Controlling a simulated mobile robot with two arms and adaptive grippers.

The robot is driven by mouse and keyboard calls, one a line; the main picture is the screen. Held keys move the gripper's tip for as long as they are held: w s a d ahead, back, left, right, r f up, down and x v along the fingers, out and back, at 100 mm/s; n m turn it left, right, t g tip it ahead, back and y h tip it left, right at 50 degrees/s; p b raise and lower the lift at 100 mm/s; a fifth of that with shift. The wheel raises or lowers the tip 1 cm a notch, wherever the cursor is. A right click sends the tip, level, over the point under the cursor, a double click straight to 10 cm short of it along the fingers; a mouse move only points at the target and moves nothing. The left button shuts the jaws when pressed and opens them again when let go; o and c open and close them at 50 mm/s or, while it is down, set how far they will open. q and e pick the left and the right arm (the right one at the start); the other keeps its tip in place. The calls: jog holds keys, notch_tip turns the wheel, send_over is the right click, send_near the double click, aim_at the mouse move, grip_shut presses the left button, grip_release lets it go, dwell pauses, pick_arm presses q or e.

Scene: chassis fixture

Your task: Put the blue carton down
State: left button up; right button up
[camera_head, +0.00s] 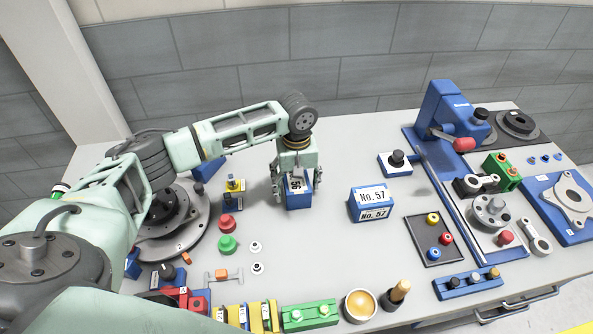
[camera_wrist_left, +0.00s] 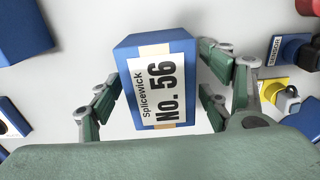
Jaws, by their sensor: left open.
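The blue carton (camera_head: 298,199), with a white label ending in 56, stands upright on the grey table. In the left wrist view the blue carton (camera_wrist_left: 126,58) shows its label "Splicewick No. 56". A second blue carton (camera_head: 371,203), labelled No. 57, stands to the right, apart from the gripper. My right gripper is not in view.
A blue press (camera_head: 452,115) and a dark tray (camera_head: 434,240) stand to the right. Red and green buttons (camera_head: 227,244) and a round dark fixture (camera_head: 170,220) lie to the left. A green block (camera_head: 310,316) is at the front. Table is clear between the two cartons.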

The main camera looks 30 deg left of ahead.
aim_at(297, 180)
pick_arm(q)
notch_tip(297, 180, up, 10)
jog(key=shift+f+b, duration=0.1)
jog(key=shift+b, duration=0.9)
jog(key=shift+r, duration=0.65)
